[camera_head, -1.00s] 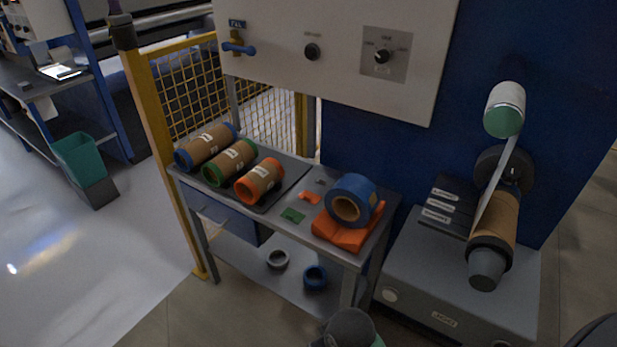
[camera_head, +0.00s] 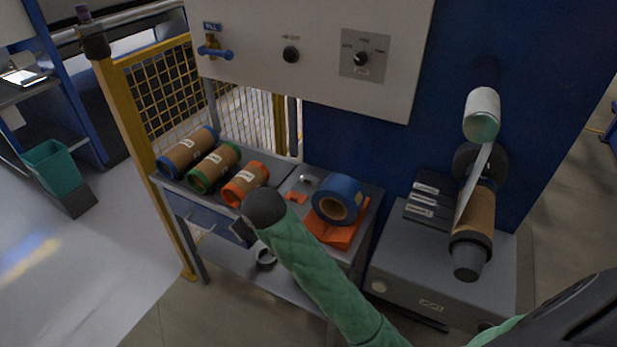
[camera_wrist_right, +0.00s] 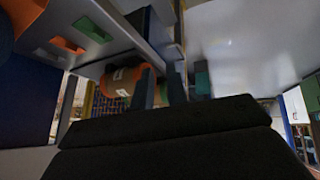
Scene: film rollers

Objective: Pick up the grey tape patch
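My right arm, in a green sleeve, reaches across the bench front. Its gripper is mostly hidden behind the dark wrist in the head view. In the right wrist view my right gripper (camera_wrist_right: 174,82) has its fingers apart with nothing held between them, near the bench. My left gripper is not in view.
The bench (camera_head: 290,184) holds several cardboard rolls, a blue tape roll (camera_head: 338,199) and an orange cloth (camera_head: 338,234). A green patch shows in the wrist view (camera_wrist_right: 92,27). A grey ring (camera_head: 265,256) lies on the lower shelf. A grey machine (camera_head: 440,262) stands right.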

